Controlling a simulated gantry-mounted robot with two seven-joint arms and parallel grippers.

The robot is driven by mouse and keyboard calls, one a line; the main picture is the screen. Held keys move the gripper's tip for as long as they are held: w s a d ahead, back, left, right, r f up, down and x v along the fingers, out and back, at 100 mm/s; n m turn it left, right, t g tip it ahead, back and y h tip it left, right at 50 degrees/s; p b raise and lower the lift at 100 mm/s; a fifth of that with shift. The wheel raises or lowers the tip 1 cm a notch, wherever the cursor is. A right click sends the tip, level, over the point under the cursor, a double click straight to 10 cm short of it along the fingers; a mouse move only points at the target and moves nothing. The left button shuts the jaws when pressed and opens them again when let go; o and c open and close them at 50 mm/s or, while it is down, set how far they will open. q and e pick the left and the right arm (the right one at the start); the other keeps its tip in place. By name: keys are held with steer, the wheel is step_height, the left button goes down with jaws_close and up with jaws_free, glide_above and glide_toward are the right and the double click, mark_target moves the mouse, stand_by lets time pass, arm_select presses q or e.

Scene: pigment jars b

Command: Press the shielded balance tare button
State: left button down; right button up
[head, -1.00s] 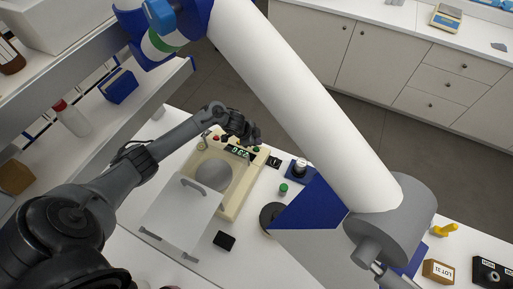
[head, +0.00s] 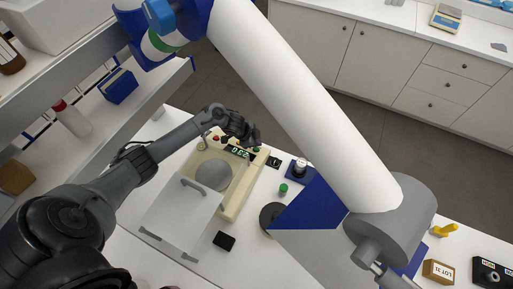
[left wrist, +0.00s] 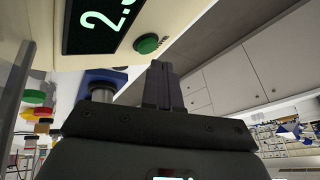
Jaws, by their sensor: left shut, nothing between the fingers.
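The balance (head: 236,203) is a cream instrument with a round grey pan (head: 213,175) and a lit green display (head: 238,152). A pale shield panel (head: 180,218) with handles covers its near-left part. A green button (head: 257,149) sits right of the display and a red one (head: 216,139) left of it. No label is readable on either. My left gripper (head: 254,138) is shut and empty by the display end of the balance. In the left wrist view its fingers (left wrist: 162,82) are close to the green button (left wrist: 146,43), with a visible gap in the picture. My right gripper is out of view.
A black block (head: 224,241), a green-capped vial (head: 283,189) and a jar on a blue base (head: 299,172) stand near the balance. Shelves (head: 90,140) run along the left. A large white arm link crosses the middle and hides some table.

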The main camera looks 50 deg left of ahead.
arm_select(q)
steer(key=shift+f, duration=0.15)
steer(key=shift+s+d+f, duration=0.1)
steer(key=shift+s+f, duration=0.15)
steer(key=shift+f, duration=0.4)
stand_by(0.7)
steer(key=shift+f, duration=0.1)
stand_by(0.3)
steer(key=shift+w+r+p, duration=0.1)
steer(key=shift+r+p, duration=0.65)
steer(key=shift+r, duration=0.2)
steer(key=shift+r, duration=0.1)
